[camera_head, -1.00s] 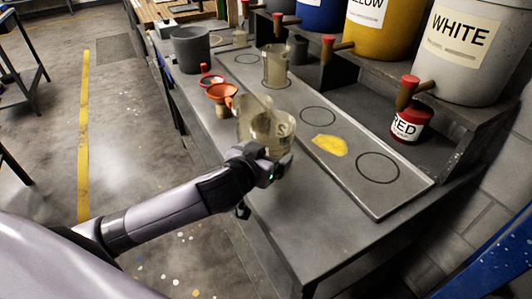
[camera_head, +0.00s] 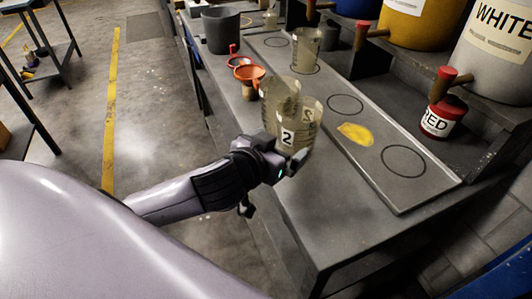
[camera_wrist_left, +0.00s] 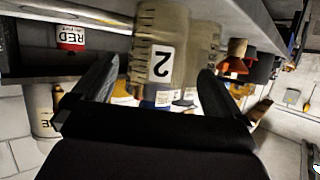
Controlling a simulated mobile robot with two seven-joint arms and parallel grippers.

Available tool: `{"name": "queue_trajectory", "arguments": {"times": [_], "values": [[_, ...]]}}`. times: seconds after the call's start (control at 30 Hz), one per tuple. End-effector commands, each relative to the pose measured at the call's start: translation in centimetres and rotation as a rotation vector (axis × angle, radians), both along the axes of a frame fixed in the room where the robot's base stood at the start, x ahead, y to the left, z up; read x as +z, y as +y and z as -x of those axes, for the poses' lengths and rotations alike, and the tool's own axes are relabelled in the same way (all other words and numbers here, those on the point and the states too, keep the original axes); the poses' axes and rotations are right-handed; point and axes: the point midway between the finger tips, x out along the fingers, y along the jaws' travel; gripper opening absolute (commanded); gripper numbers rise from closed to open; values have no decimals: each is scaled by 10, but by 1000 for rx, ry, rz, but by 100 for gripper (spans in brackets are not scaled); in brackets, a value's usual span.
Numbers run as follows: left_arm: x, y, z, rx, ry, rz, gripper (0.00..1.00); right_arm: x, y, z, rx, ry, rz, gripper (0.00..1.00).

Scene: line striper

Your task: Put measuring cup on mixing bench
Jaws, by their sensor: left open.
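A translucent beige measuring cup (camera_head: 302,113) marked 2 on a white label stands on the grey bench (camera_head: 300,222), near its front edge. A similar cup is close behind it and partly overlaps it. My left gripper (camera_head: 277,168) is at the near side of the labelled cup, with its jaws open. In the left wrist view the labelled cup (camera_wrist_left: 160,50) shows between and beyond the two spread fingers (camera_wrist_left: 160,75). I cannot tell if a finger touches it. My right gripper is not in view.
A tray with drawn circles and a yellow paint patch (camera_head: 356,133) lies along the bench, with another cup (camera_head: 306,50) on it. Orange funnels (camera_head: 248,73), a grey bucket (camera_head: 221,30) and a red can (camera_head: 442,118) stand nearby. The bench's near end is clear.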

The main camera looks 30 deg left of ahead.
Motion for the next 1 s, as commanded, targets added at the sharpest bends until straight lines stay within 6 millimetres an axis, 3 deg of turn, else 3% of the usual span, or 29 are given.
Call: {"name": "queue_trajectory", "arguments": {"times": [0.2,0.4,1.0], "values": [[13,0,33,-1,0,2,100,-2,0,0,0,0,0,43],[20,1,48,-1,-1,-1,100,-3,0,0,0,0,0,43],[21,1,52,0,0,0,100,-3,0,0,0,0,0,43]]}}
